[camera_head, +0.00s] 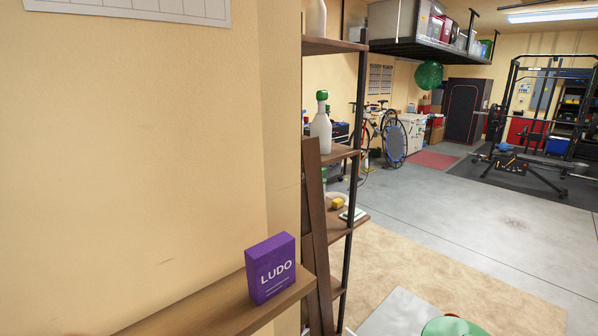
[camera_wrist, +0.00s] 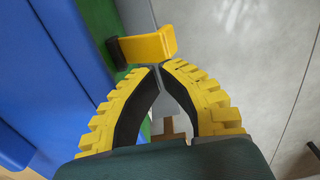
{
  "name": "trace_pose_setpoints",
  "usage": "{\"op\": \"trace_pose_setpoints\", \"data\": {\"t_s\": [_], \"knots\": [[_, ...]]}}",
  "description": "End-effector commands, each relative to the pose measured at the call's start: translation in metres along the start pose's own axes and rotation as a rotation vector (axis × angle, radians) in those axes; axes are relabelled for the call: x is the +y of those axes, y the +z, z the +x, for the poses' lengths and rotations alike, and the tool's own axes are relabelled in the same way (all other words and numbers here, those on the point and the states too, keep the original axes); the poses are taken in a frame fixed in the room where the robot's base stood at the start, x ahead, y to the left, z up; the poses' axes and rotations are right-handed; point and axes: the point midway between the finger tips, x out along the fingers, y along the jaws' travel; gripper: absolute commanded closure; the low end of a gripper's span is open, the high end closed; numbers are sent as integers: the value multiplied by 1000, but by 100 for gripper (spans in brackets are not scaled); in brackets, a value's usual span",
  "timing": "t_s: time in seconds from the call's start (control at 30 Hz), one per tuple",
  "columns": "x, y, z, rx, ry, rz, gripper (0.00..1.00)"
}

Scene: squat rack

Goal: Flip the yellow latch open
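The yellow latch (camera_wrist: 148,46) shows in the wrist view, just beyond the fingertips, a short block angled up to the right. Its left end meets a dark part beside a green strip (camera_wrist: 133,75). My gripper (camera_wrist: 161,66) has yellow toothed fingers with dark inner pads. The fingers arch inward and their tips come together, with nothing visible held between them. The tips are at the latch's lower edge; I cannot tell whether they touch it. I do not make out the latch or my gripper in the head view.
Blue panels (camera_wrist: 45,60) fill the left of the wrist view; grey floor (camera_wrist: 240,50) lies right. In the head view, a wooden shelf (camera_head: 215,308) holds a purple LUDO box (camera_head: 271,268), beside a shelving unit (camera_head: 317,235). A squat rack (camera_head: 545,110) stands far right; open floor lies between.

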Motion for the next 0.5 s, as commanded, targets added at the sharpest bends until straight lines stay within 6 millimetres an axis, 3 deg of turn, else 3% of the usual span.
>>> {"op": "trace_pose_setpoints", "data": {"t_s": [0.5], "knots": [[0, 0, 11, 0, -1, 0, 100]]}}
